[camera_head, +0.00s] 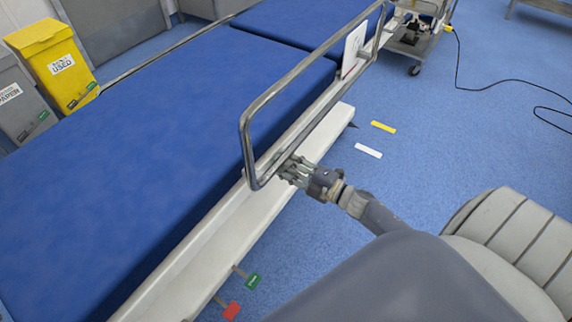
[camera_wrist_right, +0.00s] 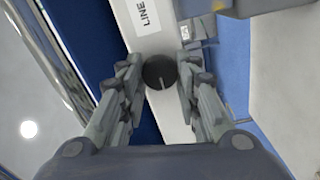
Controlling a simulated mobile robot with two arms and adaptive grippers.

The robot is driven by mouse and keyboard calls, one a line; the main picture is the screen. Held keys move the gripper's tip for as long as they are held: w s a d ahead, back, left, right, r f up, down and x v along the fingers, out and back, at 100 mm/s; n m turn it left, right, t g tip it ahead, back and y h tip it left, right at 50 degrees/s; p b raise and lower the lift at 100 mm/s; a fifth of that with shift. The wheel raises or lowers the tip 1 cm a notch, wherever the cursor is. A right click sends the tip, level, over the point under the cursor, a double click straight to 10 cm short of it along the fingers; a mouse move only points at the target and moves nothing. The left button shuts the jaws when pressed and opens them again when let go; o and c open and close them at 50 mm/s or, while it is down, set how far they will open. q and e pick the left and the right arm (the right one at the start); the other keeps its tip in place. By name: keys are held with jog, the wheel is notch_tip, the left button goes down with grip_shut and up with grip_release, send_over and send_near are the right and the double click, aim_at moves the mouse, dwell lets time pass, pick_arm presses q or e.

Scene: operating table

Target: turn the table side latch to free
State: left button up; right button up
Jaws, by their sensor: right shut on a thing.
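The table side latch shows in the right wrist view as a round dark knob (camera_wrist_right: 160,72) with a thin pale pointer line, on a white strip of the table side. The line runs roughly up and down in that picture. My right gripper (camera_wrist_right: 157,80) is shut on the knob, one finger on each side. In the head view my right gripper (camera_head: 291,173) is at the white side rail (camera_head: 205,232) of the operating table, just by the near lower end of the metal guard rail. It hides the knob there. My left gripper is not in view.
The blue mattress (camera_head: 130,150) fills the left. The metal guard rail (camera_head: 245,130) stands close beside my right gripper. A green tag (camera_head: 252,281) and a red tag (camera_head: 231,310) stick out lower along the table side. The floor right of the table is mostly clear.

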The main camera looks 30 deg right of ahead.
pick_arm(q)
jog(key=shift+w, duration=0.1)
pick_arm(e)
jog(key=o, duration=1.1)
jog(key=shift+c, duration=0.2)
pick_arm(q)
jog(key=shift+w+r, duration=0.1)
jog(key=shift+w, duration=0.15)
pick_arm(e)
jog(key=v, duration=1.2)
jog(key=shift+f, duration=0.1)
